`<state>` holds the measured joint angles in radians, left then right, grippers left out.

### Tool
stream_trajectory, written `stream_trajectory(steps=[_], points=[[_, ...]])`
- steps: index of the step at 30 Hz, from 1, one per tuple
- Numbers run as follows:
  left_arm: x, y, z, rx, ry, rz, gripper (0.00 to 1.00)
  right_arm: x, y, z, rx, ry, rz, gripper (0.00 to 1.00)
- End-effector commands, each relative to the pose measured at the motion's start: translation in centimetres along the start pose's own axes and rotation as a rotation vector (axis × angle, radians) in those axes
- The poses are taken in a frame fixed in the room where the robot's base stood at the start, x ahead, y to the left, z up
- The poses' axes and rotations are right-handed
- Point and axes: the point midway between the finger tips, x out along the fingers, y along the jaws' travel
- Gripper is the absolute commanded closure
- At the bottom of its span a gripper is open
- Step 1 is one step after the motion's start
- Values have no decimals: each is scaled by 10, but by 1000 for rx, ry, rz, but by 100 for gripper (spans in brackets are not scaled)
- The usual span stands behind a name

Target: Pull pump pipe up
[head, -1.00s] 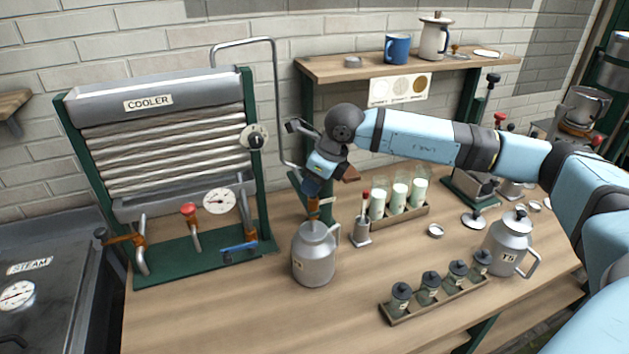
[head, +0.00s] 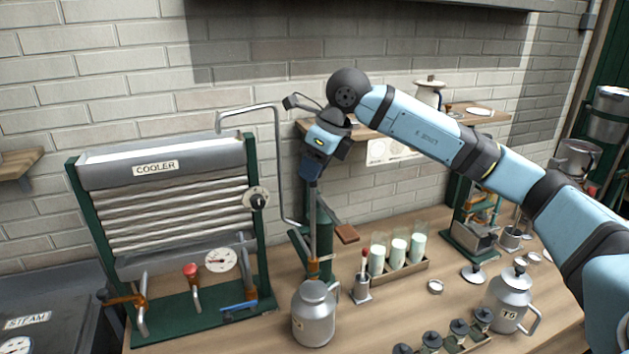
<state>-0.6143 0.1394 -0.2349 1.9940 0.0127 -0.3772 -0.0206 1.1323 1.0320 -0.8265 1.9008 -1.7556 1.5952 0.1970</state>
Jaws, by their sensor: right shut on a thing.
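My right gripper (head: 311,184) points down, shut on the top of a thin grey upright pipe (head: 312,222), which I take to be the pump pipe. The pipe runs down in front of the green pump body (head: 325,240), past copper-coloured fittings (head: 314,262). Its lower end is near the mouth of a metal can (head: 314,318); I cannot tell whether it is inside. The pump's wooden-ended handle (head: 347,233) slants down to the right of the pipe. My fingertips hide the grip point. My left gripper is out of view.
The cooler (head: 165,210) stands left, with a bent pipe (head: 277,150) close to my gripper. A wall shelf (head: 480,117) is behind my arm. A rack of milk glasses (head: 405,268) and a labelled can (head: 508,300) stand right.

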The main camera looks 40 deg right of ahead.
Motion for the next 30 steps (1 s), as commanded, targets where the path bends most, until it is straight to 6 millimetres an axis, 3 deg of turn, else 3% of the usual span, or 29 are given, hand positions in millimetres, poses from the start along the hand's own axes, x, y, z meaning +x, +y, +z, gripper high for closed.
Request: stream_trajectory(steps=[13, 14, 17, 26, 30], points=[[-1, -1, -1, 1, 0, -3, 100, -9, -1, 4, 1, -7, -3, 100], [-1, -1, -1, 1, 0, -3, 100, -9, -1, 4, 1, -8, -3, 56], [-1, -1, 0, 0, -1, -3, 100, -8, -1, 4, 1, -7, -3, 36], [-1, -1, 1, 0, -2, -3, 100, -8, 0, 3, 0, -3, -1, 36], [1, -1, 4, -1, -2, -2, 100, -20, 0, 3, 0, -5, -2, 36]])
